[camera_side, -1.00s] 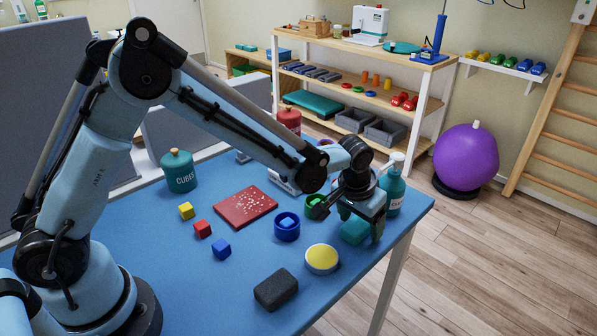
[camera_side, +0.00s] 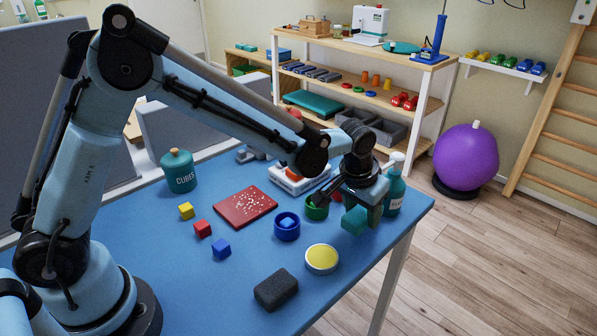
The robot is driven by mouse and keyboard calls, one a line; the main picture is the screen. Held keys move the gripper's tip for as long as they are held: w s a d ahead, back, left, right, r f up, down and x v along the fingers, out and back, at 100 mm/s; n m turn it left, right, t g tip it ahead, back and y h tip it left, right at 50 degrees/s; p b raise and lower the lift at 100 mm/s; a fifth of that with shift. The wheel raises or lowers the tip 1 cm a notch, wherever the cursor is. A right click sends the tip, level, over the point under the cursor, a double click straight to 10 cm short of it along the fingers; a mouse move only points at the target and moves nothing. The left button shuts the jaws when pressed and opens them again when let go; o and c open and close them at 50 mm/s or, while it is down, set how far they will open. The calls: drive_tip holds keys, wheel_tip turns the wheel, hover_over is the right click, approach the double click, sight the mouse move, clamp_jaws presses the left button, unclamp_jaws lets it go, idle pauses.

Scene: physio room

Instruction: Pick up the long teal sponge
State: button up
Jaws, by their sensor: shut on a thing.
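The long teal sponge (camera_side: 354,220) is near the right end of the blue table. My gripper (camera_side: 361,212) is above it with its jaws shut on the sponge. The gripper's fingers hide part of the sponge. I cannot tell clearly how far its underside is from the table top.
A teal bottle (camera_side: 394,190) stands close behind the sponge on the right. A green ring-shaped cup (camera_side: 316,207) and a blue one (camera_side: 286,227) are to the left. A yellow-topped disc (camera_side: 322,258) and a dark grey block (camera_side: 276,290) lie in front. The table's right edge (camera_side: 420,214) is near.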

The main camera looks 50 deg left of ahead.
wheel_tip(320, 180, up, 2)
drive_tip(key=s+d+r, duration=0.6)
drive_tip(key=s+d, duration=0.2)
drive_tip(key=shift+s+r, duration=0.25)
drive_tip(key=shift+r, duration=0.1)
